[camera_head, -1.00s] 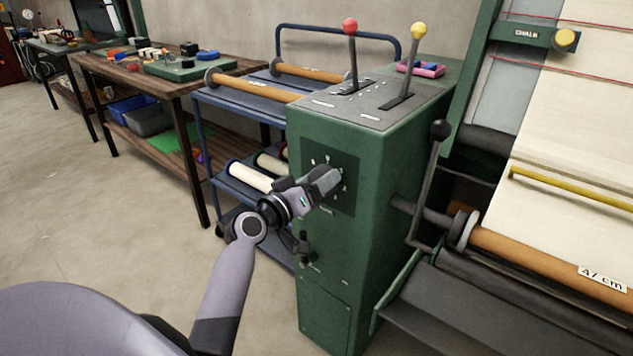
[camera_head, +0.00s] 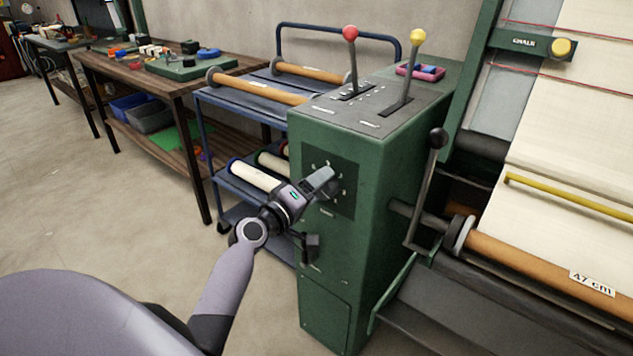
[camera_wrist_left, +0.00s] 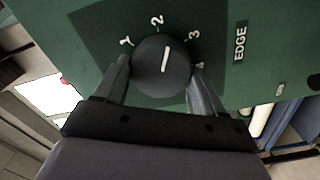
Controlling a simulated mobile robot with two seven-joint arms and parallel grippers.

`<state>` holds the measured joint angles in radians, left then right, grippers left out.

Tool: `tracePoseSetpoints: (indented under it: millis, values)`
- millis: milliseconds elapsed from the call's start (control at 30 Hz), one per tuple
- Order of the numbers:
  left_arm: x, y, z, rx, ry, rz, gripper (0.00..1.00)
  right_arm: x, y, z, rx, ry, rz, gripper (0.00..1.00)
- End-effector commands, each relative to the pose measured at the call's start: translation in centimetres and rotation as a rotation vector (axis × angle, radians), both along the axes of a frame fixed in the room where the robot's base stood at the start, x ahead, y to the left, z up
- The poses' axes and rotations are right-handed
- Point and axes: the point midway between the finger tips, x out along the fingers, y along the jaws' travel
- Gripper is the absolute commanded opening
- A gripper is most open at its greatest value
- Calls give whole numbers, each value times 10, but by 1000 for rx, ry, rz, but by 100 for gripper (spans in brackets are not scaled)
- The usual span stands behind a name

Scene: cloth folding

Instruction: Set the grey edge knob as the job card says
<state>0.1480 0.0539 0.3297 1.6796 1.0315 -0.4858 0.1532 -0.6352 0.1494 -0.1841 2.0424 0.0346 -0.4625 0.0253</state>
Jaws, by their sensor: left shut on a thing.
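The edge knob (camera_wrist_left: 163,66) is a dark grey round knob with a white pointer line, on a dark green panel with an EDGE label (camera_wrist_left: 240,43). Marks 1 to 4 surround it. The pointer lies between 2 and 3, a little closer to 2. My left gripper (camera_wrist_left: 160,85) is shut on the knob, one finger on each side. In the head view my left gripper (camera_head: 322,180) is at the control panel (camera_head: 345,200) and hides the knob. I cannot make out a job card. My right gripper is out of view.
The green machine cabinet (camera_head: 330,275) has a red-knobbed lever (camera_head: 350,33) and a yellow-knobbed lever (camera_head: 418,37) on top. A crank (camera_head: 428,190) stands to its right. A blue trolley (camera_head: 240,102) with rollers is behind my left arm. Floor at left is clear.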

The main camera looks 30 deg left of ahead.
Motion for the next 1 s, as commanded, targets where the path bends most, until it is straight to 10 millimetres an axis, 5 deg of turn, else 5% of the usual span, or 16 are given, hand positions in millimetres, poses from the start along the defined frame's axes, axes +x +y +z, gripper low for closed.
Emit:
tracePoseSetpoints:
  millis: [400,1000]
  values:
    - [0,1,-1,-225,19,1,39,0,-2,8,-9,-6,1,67]
    - [0,1,-2,-270,22,0,39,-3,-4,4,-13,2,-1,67]
